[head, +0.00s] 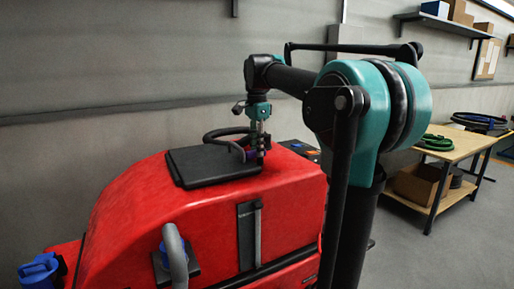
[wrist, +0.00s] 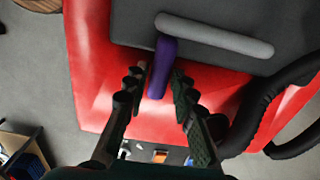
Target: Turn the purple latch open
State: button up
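The purple latch (wrist: 162,66) is a short rounded bar in the wrist view. It lies along the picture's vertical, from the dark lid's edge over the red body. My gripper (wrist: 158,75) is open, with one dark finger on each side of the latch. A small gap shows on the left; whether the right finger touches the latch I cannot tell. In the head view my gripper (head: 257,152) points down at the right edge of the black lid (head: 205,165) on the red scrubber tank (head: 190,210). The latch is mostly hidden there.
A grey bar (wrist: 215,35) lies on the lid beside the latch. A black hose (wrist: 262,105) curves close by on the right. A grey pipe handle (head: 177,255) and blue cap (head: 40,268) are on the tank. A wooden table (head: 465,150) stands right.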

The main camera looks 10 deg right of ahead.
grip_shut()
jog(key=shift+n, duration=0.3)
jog(key=n, duration=0.3)
jog(key=shift+s+d+n, duration=0.1)
jog(key=shift+s+n, duration=0.05)
jog(key=shift+n, duration=0.15)
jog(key=n, duration=0.4)
jog(key=shift+s+d+n, duration=0.15)
jog(key=shift+d+n, duration=0.05)
jog(key=shift+n, duration=0.1)
jog(key=n, duration=0.4)
jog(key=shift+d, duration=0.25)
jog(key=shift+d+n, duration=0.2)
jog(key=shift+n, duration=2.3)
